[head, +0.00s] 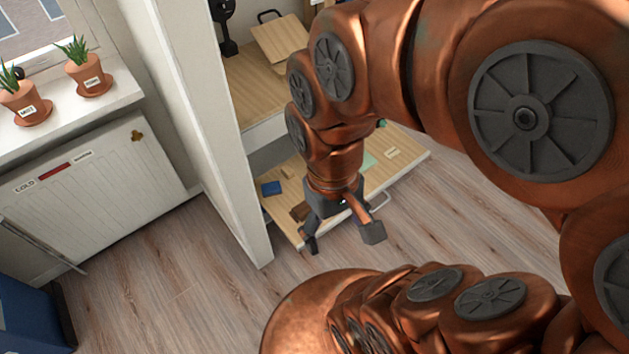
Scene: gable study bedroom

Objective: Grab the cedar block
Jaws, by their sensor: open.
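A small reddish-brown block (299,212), which looks like the cedar block, lies near the front left edge of a low pale-wood pull-out board (408,164). My gripper (342,238) is open, with its two fingers spread apart and pointing down. It hangs by the board's front edge, just right of the brown block in the picture. My gripper's left side is close to the block and may cover part of it. I cannot tell whether they touch. Nothing shows between the fingers.
A blue item (270,188), a small pale block (287,172) and a green piece (368,161) also lie on the board. A white cabinet side panel (215,130) stands to the left. Wooden floor (190,260) in front is clear. A blue bin (30,315) stands bottom left.

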